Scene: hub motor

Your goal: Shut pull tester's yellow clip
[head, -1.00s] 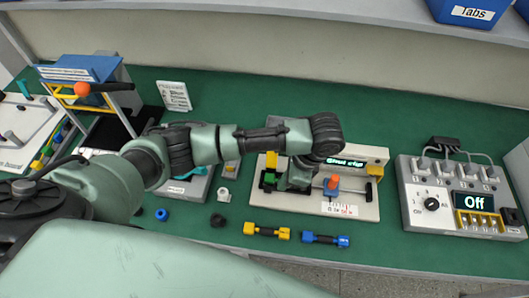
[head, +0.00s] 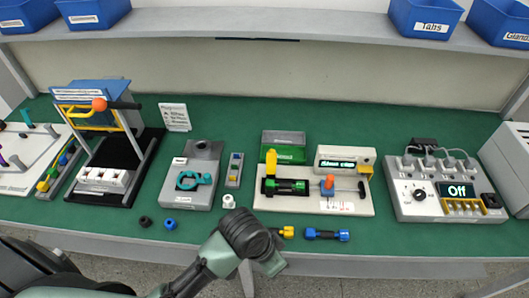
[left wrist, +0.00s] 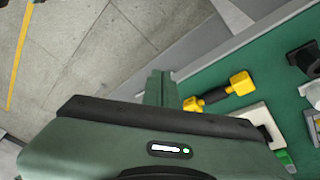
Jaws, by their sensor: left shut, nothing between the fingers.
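The pull tester (head: 345,204) is a pale base plate at centre right in the head view. It carries a lit display box (head: 345,158), a black and green part (head: 286,187) in its left holder, and an orange knob (head: 328,182). A yellow part (head: 364,171) shows beside the display box; I cannot tell the clip's state. My left gripper (head: 277,266) is away from the tester, at the bench's front edge. Its closed, empty fingers show in the left wrist view (left wrist: 160,88). My right gripper is not in view.
A yellow-ended part (head: 286,232) lies close to my left gripper, with a blue-ended one (head: 326,235) beside it. A grey fixture (head: 190,185) stands left of the tester. A switch box reading Off (head: 420,205) stands right. Blue bins (head: 425,18) line the shelf.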

